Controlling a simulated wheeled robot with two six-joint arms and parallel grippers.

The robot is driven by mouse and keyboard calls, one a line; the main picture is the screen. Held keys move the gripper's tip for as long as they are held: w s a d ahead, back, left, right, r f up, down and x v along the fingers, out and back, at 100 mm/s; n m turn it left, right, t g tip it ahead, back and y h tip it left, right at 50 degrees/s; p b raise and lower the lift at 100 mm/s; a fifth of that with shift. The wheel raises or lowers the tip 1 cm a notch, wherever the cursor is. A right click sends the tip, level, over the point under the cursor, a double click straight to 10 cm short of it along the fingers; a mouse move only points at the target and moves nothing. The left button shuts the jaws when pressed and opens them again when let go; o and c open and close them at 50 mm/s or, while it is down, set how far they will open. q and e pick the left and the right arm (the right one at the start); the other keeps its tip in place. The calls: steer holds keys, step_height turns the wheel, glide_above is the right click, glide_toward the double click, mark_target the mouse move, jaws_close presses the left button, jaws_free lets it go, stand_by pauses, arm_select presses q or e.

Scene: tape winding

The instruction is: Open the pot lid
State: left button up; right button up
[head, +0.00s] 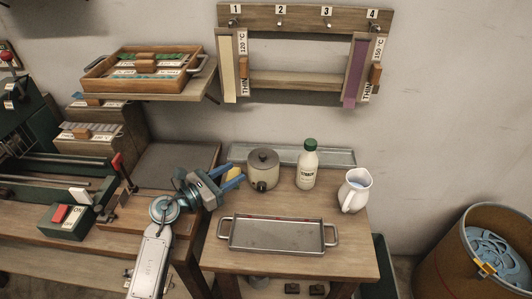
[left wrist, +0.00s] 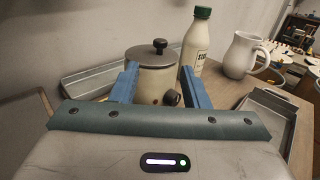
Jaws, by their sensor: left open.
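The pot (head: 263,174) is cream with a dark grey lid (head: 263,158) topped by a round dark knob. It stands on the small wooden table, left of the white bottle, with its lid on. My left gripper (head: 236,178) is just left of the pot, its blue fingers pointing toward it. In the left wrist view the open fingers (left wrist: 158,88) frame the pot (left wrist: 152,84), and the lid knob (left wrist: 160,43) rises above them. I cannot tell whether the fingers touch the pot. My right gripper is not in view.
A white bottle with a green cap (head: 307,165) and a white pitcher (head: 354,190) stand right of the pot. A metal tray with handles (head: 277,248) lies in front. A long grey tray (head: 330,158) lies behind. A rack (head: 304,18) hangs above.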

mark_target(260, 157)
arm_select(q)
steer(key=p+x, duration=0.1)
steer(key=x, duration=0.6)
steer(key=shift+w+d+r+p, duration=0.15)
steer(key=shift+d+p, duration=0.1)
steer(key=shift+p, duration=0.15)
steer(key=shift+w+d, duration=0.45)
steer(key=shift+w, duration=0.05)
steer(key=shift+w+d, duration=0.15)
steer(key=c, duration=0.7)
jaws_close()
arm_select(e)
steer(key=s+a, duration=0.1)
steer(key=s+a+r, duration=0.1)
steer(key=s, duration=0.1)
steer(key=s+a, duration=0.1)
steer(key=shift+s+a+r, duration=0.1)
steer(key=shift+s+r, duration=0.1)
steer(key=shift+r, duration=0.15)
